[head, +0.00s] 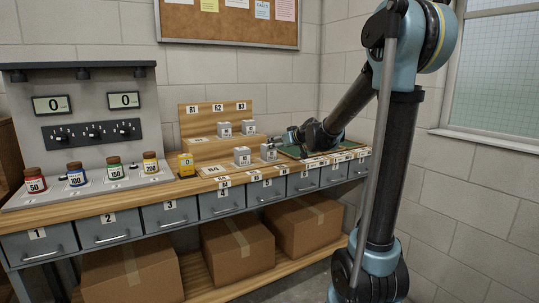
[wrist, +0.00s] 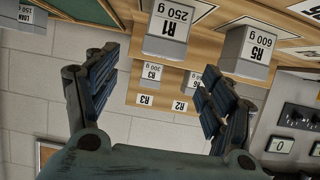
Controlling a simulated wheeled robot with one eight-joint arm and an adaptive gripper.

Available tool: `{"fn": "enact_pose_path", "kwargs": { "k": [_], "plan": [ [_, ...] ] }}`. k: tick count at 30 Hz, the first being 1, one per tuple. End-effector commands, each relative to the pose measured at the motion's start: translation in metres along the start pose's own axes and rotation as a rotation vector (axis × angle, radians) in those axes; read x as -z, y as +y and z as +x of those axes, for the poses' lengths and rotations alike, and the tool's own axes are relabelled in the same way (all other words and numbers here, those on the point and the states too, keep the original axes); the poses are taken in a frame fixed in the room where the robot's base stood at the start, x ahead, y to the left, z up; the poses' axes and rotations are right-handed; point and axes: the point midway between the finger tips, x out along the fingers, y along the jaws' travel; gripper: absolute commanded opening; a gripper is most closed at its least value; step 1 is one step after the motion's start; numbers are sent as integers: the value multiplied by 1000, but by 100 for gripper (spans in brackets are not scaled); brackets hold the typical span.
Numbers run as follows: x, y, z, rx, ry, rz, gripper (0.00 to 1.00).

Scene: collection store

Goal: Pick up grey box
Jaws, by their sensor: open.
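Several small grey boxes with white labels stand on the wooden bench. Two are in front, the right one (head: 268,153) and the left one (head: 242,157); two more (head: 224,130) (head: 248,128) stand on the raised step behind. In the wrist view, the near boxes read R1 250 g (wrist: 165,40) and R5 600 g (wrist: 247,62); two smaller ones (wrist: 152,73) (wrist: 194,83) lie beyond. My gripper (head: 293,138) is open and empty, just right of the front boxes. In the wrist view its fingers (wrist: 160,65) are spread, with R1 appearing between and beyond the tips.
A green mat (head: 338,152) lies under my arm at the right. A wooden back panel (head: 230,110) rises behind the step. Drawers (head: 219,203) line the bench front.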

Motion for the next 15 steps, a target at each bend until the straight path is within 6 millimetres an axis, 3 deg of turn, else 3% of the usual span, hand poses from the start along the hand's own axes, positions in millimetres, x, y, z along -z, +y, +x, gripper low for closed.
{"fn": "enact_pose_path", "kwargs": {
  "k": [9,15],
  "plan": [
    [0,0,38,2,-1,0,75],
    [-1,0,53,0,-1,-1,75]
  ]
}}
